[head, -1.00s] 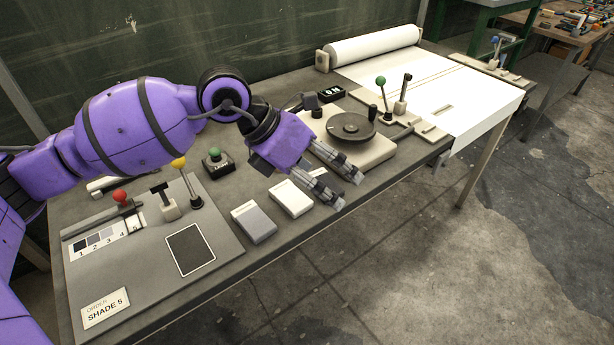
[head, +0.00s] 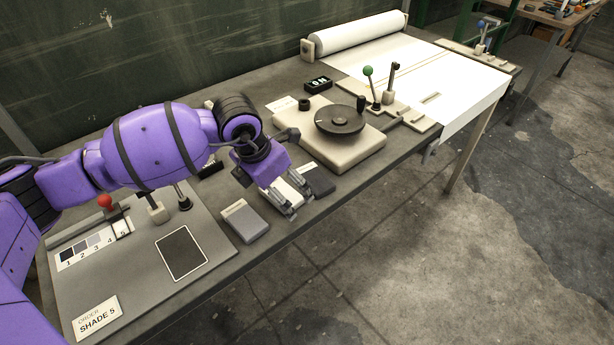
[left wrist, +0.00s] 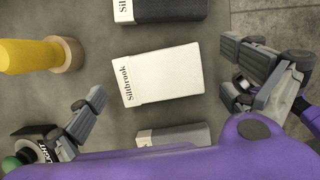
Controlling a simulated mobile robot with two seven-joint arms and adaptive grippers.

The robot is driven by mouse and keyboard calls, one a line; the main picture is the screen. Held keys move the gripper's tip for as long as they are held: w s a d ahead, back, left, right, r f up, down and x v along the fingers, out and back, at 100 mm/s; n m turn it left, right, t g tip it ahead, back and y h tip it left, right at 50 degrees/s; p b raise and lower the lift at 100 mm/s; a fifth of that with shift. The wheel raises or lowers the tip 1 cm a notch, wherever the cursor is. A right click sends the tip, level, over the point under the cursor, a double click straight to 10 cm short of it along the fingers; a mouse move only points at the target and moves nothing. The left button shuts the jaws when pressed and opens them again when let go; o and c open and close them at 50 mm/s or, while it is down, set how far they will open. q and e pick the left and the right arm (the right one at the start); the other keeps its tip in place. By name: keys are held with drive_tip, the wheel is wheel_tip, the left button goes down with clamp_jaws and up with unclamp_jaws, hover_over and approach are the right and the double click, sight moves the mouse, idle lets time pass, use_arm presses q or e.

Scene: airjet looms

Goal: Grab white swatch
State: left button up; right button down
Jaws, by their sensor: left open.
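I cannot tell the exact height of the fingertips above the table. My right gripper is not in view.
A grey swatch (head: 245,221) lies to the left and a dark swatch (head: 318,181) to the right. A handwheel block (head: 358,153) stands beyond. A yellow cylinder (left wrist: 30,55) stands near the left finger. A shade board (head: 140,270) covers the table's left end.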

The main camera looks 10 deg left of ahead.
use_arm(q)
drive_tip(key=shift+f, duration=0.1)
drive_tip(key=c, duration=1.3)
drive_tip(key=shift+o, duration=0.2)
